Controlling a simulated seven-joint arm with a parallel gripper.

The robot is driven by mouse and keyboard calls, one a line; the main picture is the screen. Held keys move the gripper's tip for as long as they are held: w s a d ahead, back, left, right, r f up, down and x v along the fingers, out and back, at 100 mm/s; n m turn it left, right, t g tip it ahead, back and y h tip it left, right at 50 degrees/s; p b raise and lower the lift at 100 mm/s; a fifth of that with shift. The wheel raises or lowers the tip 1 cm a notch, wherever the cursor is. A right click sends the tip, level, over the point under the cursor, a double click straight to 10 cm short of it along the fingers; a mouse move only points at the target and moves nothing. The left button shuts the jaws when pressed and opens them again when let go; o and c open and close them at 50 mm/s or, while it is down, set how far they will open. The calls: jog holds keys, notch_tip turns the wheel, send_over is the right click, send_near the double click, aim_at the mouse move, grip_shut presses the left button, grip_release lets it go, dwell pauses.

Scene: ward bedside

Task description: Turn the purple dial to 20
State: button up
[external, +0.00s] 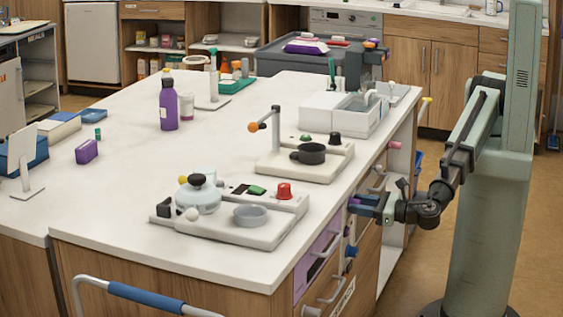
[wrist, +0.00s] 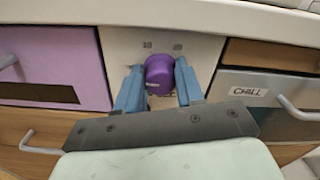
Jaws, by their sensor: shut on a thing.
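The purple dial (wrist: 159,72) is a round knob on a pale panel (wrist: 125,42) in the counter's front, in the middle of the wrist view. My gripper (wrist: 158,80) has one blue-grey finger on each side of the dial and is shut on it. Small marks show on the panel above the dial, too blurred to read. A light mark on the dial's lower left is also too small to read. In the external view my gripper (external: 360,206) reaches the counter's front from the right, and I cannot make out the dial clearly there.
A purple drawer front (wrist: 52,66) lies left of the dial, and a grey drawer labelled CHILL (wrist: 250,91) lies right, both with protruding handles. Another blue knob (external: 351,251) sits below my gripper. The white counter (external: 120,180) above carries several devices.

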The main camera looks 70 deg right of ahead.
jog(key=m, duration=0.5)
jog(key=shift+d+m, duration=0.1)
jog(key=shift+m, duration=0.2)
jog(key=m, duration=1.8)
jog(key=shift+d+f, duration=0.2)
dwell(0.4)
jog(key=o, duration=1)
